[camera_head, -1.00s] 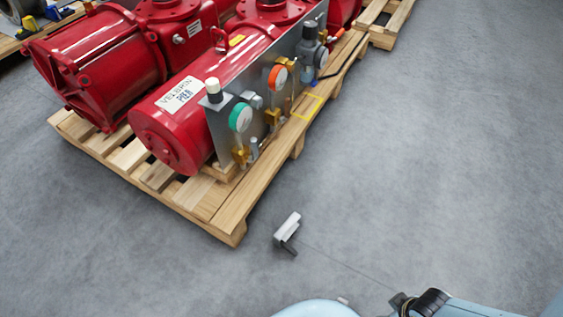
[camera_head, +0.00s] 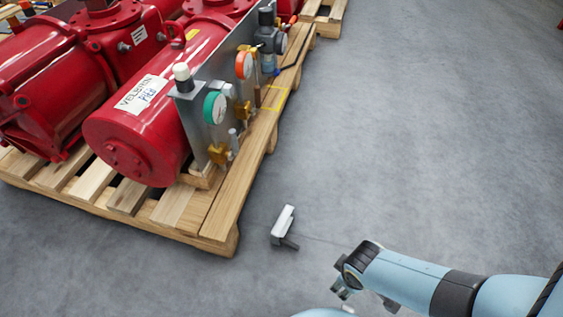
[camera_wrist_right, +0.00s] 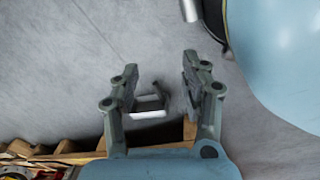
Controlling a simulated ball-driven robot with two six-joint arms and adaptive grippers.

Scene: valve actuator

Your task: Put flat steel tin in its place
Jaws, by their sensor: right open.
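A small pale flat-sided piece with a dark grey part (camera_head: 284,222) is on the grey floor, in front of the pallet's near corner. It may be the flat steel tin; I cannot tell for sure. My right gripper (camera_head: 342,287) is open and empty, to the right of that piece and nearer to me. In the right wrist view the gripper (camera_wrist_right: 155,80) has its fingers apart, and the pale edge of the piece (camera_wrist_right: 148,114) shows between them, farther off on the floor. A yellow outline (camera_head: 276,98) is marked on the pallet's edge. My left gripper is out of view.
A wooden pallet (camera_head: 222,215) holds red actuators (camera_head: 150,125) and an upright metal panel with a green-rimmed gauge (camera_head: 214,108) and an orange-rimmed gauge (camera_head: 244,66). Another pallet (camera_head: 325,18) stands behind. The floor to the right is clear.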

